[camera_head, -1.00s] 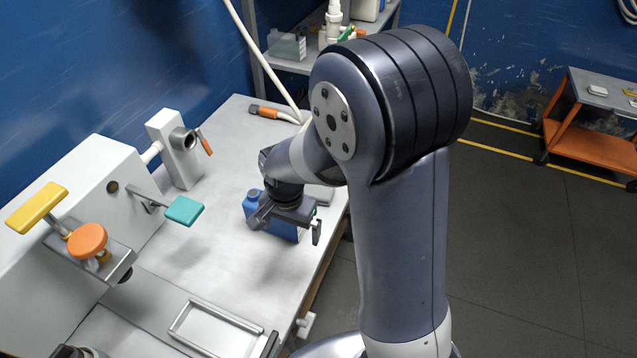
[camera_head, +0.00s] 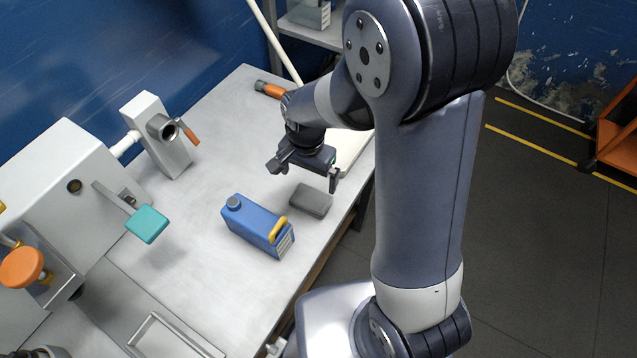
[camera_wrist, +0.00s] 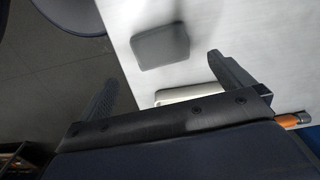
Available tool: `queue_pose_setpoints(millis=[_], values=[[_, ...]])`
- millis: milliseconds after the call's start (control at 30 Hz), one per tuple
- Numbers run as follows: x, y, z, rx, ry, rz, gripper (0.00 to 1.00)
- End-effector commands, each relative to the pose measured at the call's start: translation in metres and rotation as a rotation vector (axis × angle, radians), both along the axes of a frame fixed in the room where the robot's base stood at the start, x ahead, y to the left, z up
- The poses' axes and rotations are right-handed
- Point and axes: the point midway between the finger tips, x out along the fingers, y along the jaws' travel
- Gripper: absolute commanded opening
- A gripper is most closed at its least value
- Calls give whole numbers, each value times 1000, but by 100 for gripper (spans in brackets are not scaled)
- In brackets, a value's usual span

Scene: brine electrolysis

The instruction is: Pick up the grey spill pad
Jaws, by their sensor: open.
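The grey spill pad (camera_head: 311,200) is a small dark block lying flat on the table, right of the blue jug, in the head view. In the wrist view the pad (camera_wrist: 160,46) lies on the pale table beyond the fingers, between their lines of reach. My gripper (camera_head: 304,180) is open and empty, above and just behind the pad, apart from it. In the wrist view my gripper (camera_wrist: 167,80) shows its two dark fingers spread wide. Nothing hides the pad's top in either view.
The table's right edge (camera_head: 340,235) is near. A machine with a teal lever (camera_head: 147,224) stands at left.

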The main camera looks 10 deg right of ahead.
Motion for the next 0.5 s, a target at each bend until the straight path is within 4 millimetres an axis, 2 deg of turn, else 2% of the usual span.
queue_pose_setpoints(millis=[333,500], values=[[-1,0,-43,-2,5,0,100],[-1,0,-55,-1,3,0,100]])
